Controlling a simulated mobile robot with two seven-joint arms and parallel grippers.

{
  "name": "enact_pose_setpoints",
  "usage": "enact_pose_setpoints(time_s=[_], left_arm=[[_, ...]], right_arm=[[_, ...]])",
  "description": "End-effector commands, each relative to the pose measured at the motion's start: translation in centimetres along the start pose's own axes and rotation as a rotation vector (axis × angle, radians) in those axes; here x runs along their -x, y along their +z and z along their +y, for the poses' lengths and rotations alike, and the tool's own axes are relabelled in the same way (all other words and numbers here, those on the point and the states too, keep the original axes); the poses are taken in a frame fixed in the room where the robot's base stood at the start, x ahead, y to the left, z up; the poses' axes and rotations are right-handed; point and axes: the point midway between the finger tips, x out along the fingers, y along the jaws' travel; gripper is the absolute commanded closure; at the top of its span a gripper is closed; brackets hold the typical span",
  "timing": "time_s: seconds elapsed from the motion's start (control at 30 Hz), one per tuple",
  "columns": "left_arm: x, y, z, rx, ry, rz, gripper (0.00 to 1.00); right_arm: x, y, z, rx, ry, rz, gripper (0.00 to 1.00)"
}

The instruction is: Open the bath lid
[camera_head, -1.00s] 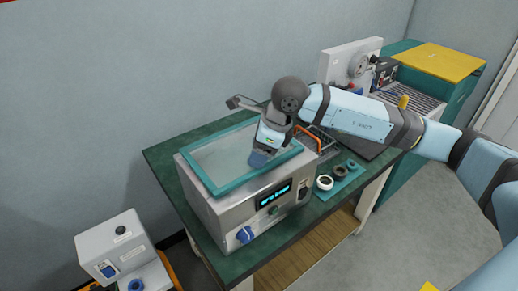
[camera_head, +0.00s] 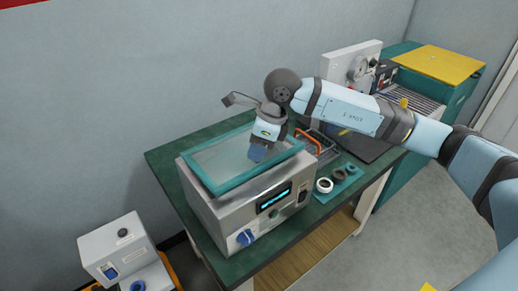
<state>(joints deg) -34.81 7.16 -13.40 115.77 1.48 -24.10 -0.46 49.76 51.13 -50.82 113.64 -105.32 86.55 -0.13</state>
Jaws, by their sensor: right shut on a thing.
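The bath lid (camera_head: 215,158) is a see-through panel in a teal frame, on top of the metal bath (camera_head: 238,217) with its small display and blue knob. My right gripper (camera_head: 259,153) comes in from the right and is shut on the lid near its right front edge. The fingers cover the part they grip, so a handle there cannot be made out. The lid looks nearly flat on the bath; a slight tilt cannot be ruled out. My left gripper is not in view.
The bath stands on a green-topped table (camera_head: 160,156) against a grey wall. Several seal rings lie on a small teal mat (camera_head: 346,184) at the right. A wire basket (camera_head: 325,148) is behind the gripper. A white device (camera_head: 112,247) stands at lower left.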

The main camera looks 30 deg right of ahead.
Motion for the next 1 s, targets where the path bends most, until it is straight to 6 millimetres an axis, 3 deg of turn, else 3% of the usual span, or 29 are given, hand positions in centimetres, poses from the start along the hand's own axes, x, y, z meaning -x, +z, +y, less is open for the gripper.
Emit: enact_pose_setpoints(time_s=[0.2, 0.5, 1.0], left_arm=[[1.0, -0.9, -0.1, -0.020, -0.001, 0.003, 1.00], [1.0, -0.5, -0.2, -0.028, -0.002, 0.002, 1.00], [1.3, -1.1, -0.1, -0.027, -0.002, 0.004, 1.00]], right_arm=[[2.9, 2.1, -0.8, -0.042, 0.101, 0.110, 1.00], [5.6, 5.5, -3.0, -0.041, 0.093, 0.100, 1.00], [8.0, 11.5, -7.8, -0.045, 0.093, 0.104, 1.00]])
